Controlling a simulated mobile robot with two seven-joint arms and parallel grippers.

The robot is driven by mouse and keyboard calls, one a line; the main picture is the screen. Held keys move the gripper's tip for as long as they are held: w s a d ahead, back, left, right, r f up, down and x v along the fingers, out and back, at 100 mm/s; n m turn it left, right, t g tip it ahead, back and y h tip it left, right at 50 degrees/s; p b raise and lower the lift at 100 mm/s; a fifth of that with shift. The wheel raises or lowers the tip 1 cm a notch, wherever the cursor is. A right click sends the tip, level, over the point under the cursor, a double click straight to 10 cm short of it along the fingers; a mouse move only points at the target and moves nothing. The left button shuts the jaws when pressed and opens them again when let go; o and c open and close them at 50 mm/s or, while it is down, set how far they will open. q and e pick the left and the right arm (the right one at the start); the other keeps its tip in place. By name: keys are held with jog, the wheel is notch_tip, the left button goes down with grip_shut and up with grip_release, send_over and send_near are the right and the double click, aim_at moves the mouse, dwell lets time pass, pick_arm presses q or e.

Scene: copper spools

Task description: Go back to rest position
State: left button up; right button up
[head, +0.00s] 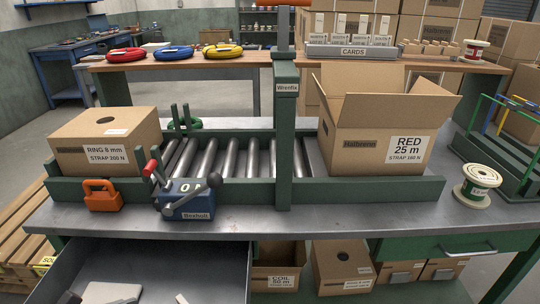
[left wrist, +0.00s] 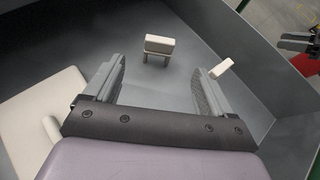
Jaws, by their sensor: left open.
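My left gripper (left wrist: 158,82) is open in the left wrist view, its two grey fingers apart with nothing between them. It is over a grey open drawer (left wrist: 185,20), which shows at the lower left of the head view (head: 200,262). A small off-white block (left wrist: 158,46) lies beyond the fingertips, and a second pale piece (left wrist: 222,68) is beside the right finger. A larger cream flat piece (left wrist: 40,118) lies left of the gripper. In the head view I cannot make out the left gripper clearly.
Above the drawer, the bench holds a roller conveyor (head: 232,160), a green post (head: 285,130), a blue lever tool (head: 188,203) and an orange tool (head: 102,196). A closed box (head: 105,135) is left, an open box (head: 368,130) right, and a spool (head: 476,190) further right.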

aim_at(183, 302)
pick_arm(q)
jog(key=b+x, duration=0.1)
jog(key=x, duration=1.1)
jog(key=shift+r, duration=0.1)
notch_tip(183, 302, up, 5)
jog(key=p, duration=0.3)
jog(key=shift+a, duration=0.1)
notch_tip(183, 302, up, 15)
jog(key=p, duration=0.5)
jog(key=shift+s+f+n+t+y+b, duration=0.25)
jog(key=shift+s+n+y+b, duration=0.15)
jog(key=shift+s, duration=0.35)
jog(key=shift+s+f+n+t+y+b, duration=0.2)
jog(key=shift+s+n+y+b, duration=0.15)
jog(key=shift+s, duration=0.35)
jog(key=shift+s+f+n+t+y+b, duration=0.25)
jog(key=shift+s+n, duration=0.2)
jog(key=shift+s, duration=0.3)
